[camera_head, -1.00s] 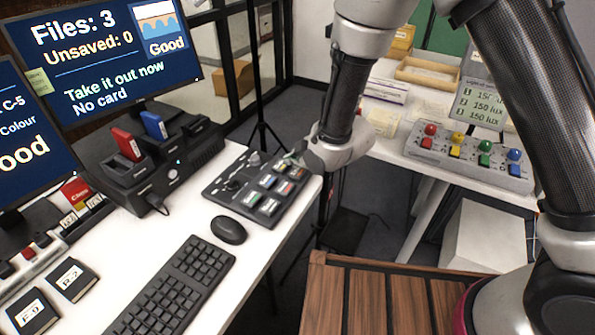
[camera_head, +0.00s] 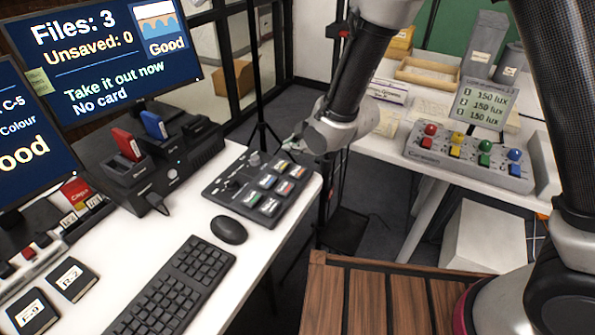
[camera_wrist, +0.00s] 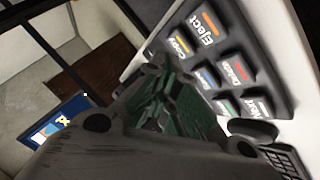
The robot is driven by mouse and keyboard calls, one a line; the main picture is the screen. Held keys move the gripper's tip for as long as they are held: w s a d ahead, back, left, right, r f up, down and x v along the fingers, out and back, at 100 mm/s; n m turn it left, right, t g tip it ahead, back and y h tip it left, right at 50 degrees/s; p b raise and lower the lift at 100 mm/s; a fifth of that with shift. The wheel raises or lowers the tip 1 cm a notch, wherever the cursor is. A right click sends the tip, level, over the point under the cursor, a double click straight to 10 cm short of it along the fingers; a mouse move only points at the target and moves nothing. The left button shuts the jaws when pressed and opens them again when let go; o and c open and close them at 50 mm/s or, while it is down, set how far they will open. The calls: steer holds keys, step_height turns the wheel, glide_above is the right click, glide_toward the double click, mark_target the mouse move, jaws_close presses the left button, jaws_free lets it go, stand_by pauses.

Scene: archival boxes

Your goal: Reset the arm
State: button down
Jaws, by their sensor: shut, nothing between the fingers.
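My arm reaches in from the upper right of the head view, and its wrist hangs over the gap between the two desks. My gripper (camera_wrist: 156,68) is shut and empty in the wrist view, its dark and green fingers seen from behind. In the head view the fingers are small and mostly hidden by the wrist. The black button panel (camera_head: 231,190) lies on the left desk, just left of the wrist. Its labelled keys, one reading Eject (camera_wrist: 207,27), show beyond and right of the fingers in the wrist view.
The left desk also holds a mouse (camera_head: 229,230), a keyboard (camera_head: 172,290), a card dock (camera_head: 150,168) and monitors (camera_head: 105,55). A light-control box (camera_head: 467,152) with coloured knobs stands on the right desk. A dark tripod (camera_head: 262,100) stands behind the gap. A slatted wooden surface (camera_head: 370,295) is in front.

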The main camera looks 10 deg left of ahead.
stand_by(0.7)
steer(key=s+d+f+h, duration=0.1)
steer(key=s+d+f+m+g, duration=0.1)
steer(key=d+f, duration=0.1)
steer(key=s+d+f+m+g+h, duration=0.1)
steer(key=shift+s+d+f+h, duration=0.25)
steer(key=shift+s+d+h, duration=0.05)
steer(key=shift+s+d, duration=0.1)
steer(key=s+d+r+m+h, duration=0.1)
steer(key=s+d+r+m, duration=0.4)
steer(key=d+r, duration=0.4)
steer(key=s+d+r+m+h, duration=0.2)
steer(key=s+d+r+m, duration=0.4)
steer(key=d, duration=1.4)
steer(key=s+d+r+m+h, duration=0.1)
steer(key=s+d+r+m, duration=0.5)
steer(key=d+r, duration=0.8)
steer(key=shift+d+t+h, duration=0.15)
steer(key=shift+t+h, duration=0.15)
steer(key=shift+t, duration=0.1)
steer(key=shift+w+d, duration=0.1)
